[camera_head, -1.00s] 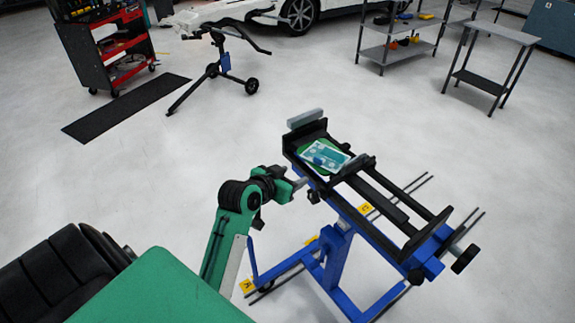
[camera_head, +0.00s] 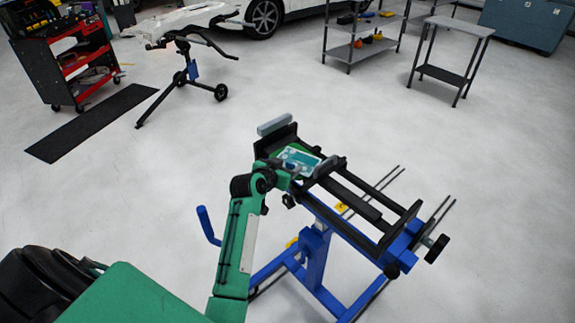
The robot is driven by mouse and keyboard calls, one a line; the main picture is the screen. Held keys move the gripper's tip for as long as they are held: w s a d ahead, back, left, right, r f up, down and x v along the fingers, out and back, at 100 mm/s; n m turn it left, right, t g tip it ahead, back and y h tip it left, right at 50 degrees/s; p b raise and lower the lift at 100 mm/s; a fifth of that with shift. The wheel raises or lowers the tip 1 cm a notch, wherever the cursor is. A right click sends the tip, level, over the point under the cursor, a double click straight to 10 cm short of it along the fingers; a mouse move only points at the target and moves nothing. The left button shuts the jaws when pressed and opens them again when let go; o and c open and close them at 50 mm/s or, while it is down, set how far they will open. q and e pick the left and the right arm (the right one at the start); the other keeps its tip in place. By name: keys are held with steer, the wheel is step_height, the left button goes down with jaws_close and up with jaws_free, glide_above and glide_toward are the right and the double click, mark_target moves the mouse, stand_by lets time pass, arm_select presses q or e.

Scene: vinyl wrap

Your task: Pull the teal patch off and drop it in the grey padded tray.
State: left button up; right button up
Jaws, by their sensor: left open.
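The teal patch (camera_head: 301,157), with white markings, lies on a green surface at the far end of a blue and black stand (camera_head: 345,195). My left arm reaches up from below, and its left gripper (camera_head: 288,166) is at the near left edge of the patch. The gripper is open; its fingers are small and partly hidden against the dark stand, so I cannot tell whether they touch the patch. A light grey block (camera_head: 275,124) sits at the stand's far end; I cannot tell whether it is the grey padded tray. My right gripper is not in view.
The stand has black rails, blue legs and a black knob (camera_head: 436,249) at right. Behind are a red tool cart (camera_head: 85,62), a black mat (camera_head: 92,122), a wheeled stand (camera_head: 190,75), shelves (camera_head: 350,52) and a grey table (camera_head: 455,27). The floor between is clear.

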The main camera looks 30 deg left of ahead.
arm_select(q)
steer(key=shift+w+f, duration=0.15)
steer(key=shift+w, duration=0.2)
jaws_close()
stand_by(0.3)
steer(key=shift+r+p, duration=0.35)
steer(key=shift+p, duration=0.05)
steer(key=shift+r+p, duration=0.3)
steer(key=shift+p, duration=0.05)
stand_by(0.4)
